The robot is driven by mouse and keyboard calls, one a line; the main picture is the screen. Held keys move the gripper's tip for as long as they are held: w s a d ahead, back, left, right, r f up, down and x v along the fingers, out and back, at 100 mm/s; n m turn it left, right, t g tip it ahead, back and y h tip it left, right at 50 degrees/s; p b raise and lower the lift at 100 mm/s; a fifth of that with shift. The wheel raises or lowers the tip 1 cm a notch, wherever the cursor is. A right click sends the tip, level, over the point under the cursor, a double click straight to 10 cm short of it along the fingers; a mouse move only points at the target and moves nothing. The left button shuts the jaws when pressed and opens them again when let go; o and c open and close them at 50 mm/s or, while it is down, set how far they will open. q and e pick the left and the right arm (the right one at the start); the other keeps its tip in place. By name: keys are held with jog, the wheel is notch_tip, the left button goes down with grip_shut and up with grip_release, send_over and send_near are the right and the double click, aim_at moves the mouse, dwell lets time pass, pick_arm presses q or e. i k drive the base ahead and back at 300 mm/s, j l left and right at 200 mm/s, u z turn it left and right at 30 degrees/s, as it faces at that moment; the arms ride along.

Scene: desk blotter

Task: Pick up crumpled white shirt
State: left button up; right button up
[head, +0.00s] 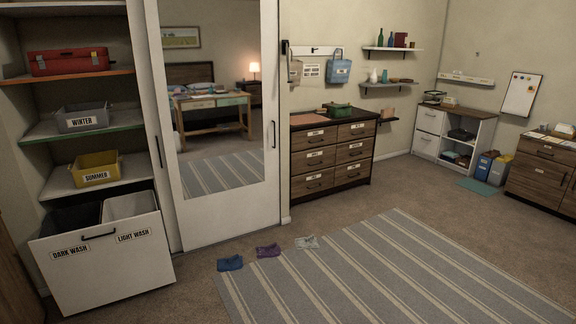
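A crumpled white or pale grey cloth (307,242), which looks like the white shirt, lies low on the floor by the striped rug's far left edge. A purple cloth (268,250) and a dark blue cloth (230,263) lie to its left in a loose row. The laundry drawer (107,262) is pulled out at the left, with bins labelled dark wash and light wash. Neither of my grippers is in the head view.
A mirrored sliding door (220,215) stands behind the cloths. A brown drawer chest (331,160) is against the back wall. Shelves with a grey winter bin (84,118) and yellow summer bin (95,170) are at the left.

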aim_at(311, 242)
jog(key=i+l+z, duration=0.2)
jog(key=i+z, duration=0.15)
jog(key=i, duration=0.9)
jog(key=i+j+z, duration=0.15)
jog(key=i+z, duration=0.15)
jog(key=i, duration=1)
